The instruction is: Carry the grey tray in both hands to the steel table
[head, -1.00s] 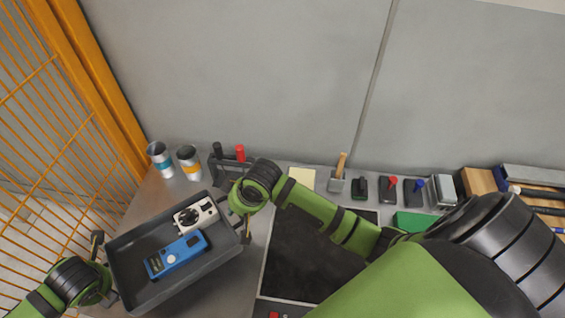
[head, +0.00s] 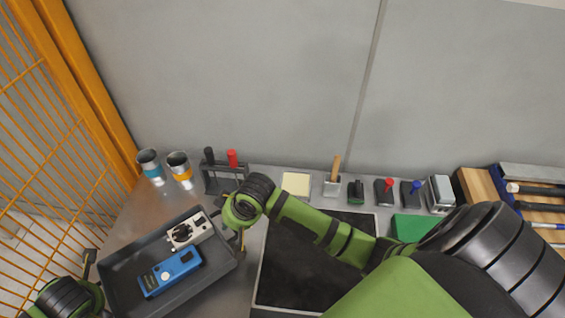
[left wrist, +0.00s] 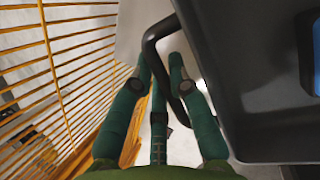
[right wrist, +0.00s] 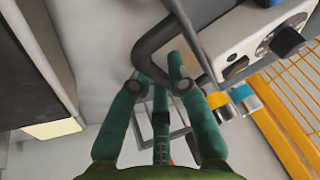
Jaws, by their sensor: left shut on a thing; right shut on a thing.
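The grey tray (head: 122,272) is at the lower left of the head view, over the metal-grey table top (head: 142,212). It carries a blue handheld meter (head: 170,273) and a pale device with a round dial (head: 189,230). My left gripper (head: 90,258) is at the tray's left end; in the left wrist view its fingers (left wrist: 160,86) are shut around the dark handle (left wrist: 151,42). My right gripper (head: 240,230) is at the right end; in the right wrist view its fingers (right wrist: 160,84) are shut around the other handle (right wrist: 150,46). Whether the tray touches the table is unclear.
Two metal cups (head: 150,165) (head: 179,166) and a rack with black and red handles (head: 224,178) stand behind the tray. A dark mat (head: 300,265) lies right of my right gripper, with several small tools along the wall. An orange mesh fence (head: 40,150) borders the left.

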